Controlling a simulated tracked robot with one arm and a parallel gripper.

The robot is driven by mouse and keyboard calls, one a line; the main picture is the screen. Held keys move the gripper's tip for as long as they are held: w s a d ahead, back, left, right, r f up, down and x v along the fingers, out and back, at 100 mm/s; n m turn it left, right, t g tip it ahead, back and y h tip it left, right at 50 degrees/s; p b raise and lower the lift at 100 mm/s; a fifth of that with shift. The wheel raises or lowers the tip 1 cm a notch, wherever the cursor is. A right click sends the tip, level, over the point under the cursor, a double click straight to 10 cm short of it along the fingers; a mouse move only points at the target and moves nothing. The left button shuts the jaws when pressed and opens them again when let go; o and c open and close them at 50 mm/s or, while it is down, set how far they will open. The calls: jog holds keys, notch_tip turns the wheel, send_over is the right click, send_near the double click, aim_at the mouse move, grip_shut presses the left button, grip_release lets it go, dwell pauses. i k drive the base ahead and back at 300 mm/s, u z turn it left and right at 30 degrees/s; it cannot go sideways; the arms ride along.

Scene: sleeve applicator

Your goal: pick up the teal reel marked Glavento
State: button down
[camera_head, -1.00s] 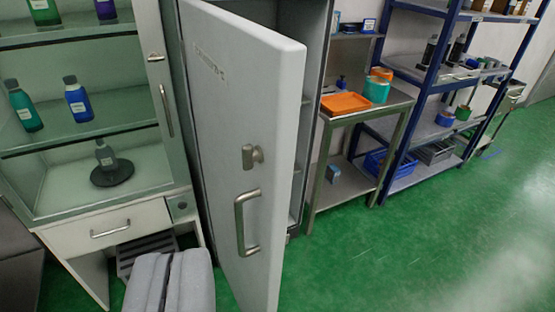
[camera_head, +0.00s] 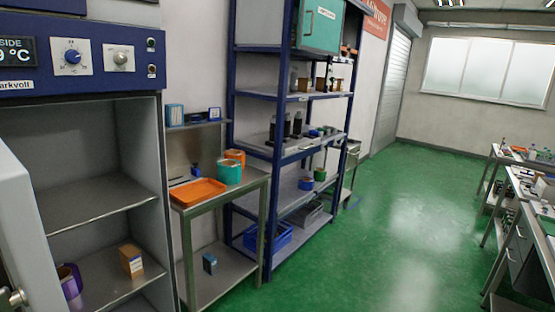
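A teal reel-like item (camera_head: 229,173) stands on the top of a small steel table (camera_head: 262,178), left of the picture's middle. Its marking is too small to read, so I cannot tell if it says Glavento. An orange item (camera_head: 236,156) stands right behind it, and an orange tray (camera_head: 198,192) lies in front of it to the left. My gripper does not show in this view.
An open cabinet (camera_head: 80,190) stands at the left, holding a purple roll (camera_head: 70,282) and a small box (camera_head: 131,260). A blue-framed shelf rack (camera_head: 272,140) stands right of the table. Green floor (camera_head: 370,230) is clear; benches (camera_head: 525,190) line the right.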

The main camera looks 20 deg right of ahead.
aim_at(228, 171)
jog(key=z, duration=1)
jog(key=i, duration=3.9)
jog(key=u, duration=1.65)
